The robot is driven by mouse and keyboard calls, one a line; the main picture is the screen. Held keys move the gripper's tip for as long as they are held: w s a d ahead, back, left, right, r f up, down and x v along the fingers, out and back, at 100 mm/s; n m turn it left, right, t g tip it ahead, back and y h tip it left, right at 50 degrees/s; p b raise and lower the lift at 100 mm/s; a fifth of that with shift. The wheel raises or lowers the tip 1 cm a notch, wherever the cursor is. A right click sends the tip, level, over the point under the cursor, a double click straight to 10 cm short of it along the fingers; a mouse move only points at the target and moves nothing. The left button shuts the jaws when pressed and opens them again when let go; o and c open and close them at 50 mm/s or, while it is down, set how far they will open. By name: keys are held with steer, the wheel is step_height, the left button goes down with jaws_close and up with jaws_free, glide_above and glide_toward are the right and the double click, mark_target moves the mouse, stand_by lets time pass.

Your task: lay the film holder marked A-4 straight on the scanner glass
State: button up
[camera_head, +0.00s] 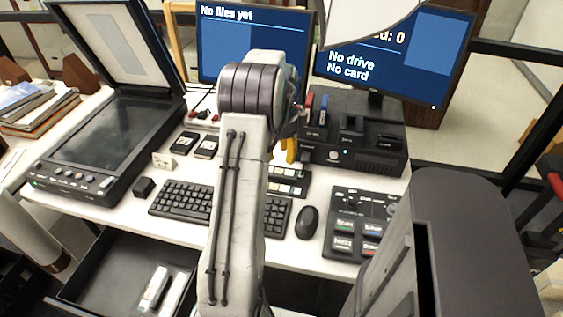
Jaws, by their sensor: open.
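The flatbed scanner (52,177) stands at the left of the desk with its lid (112,42) raised. Its dark glass (110,132) is bare. Strips with pale windows, possibly film holders (288,183), lie behind the keyboard, partly hidden by my arm. I cannot read an A-4 mark on anything. My arm (240,190) rises through the middle of the picture and bends away at its top joint.
A keyboard (182,201), a mouse (307,222) and a button panel (357,222) occupy the desk front. A black dock (350,155) stands at right below two monitors. An open drawer (115,275) sticks out at lower left. Several books (38,108) lie left of the scanner.

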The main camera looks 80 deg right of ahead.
steer(key=shift+r, duration=1)
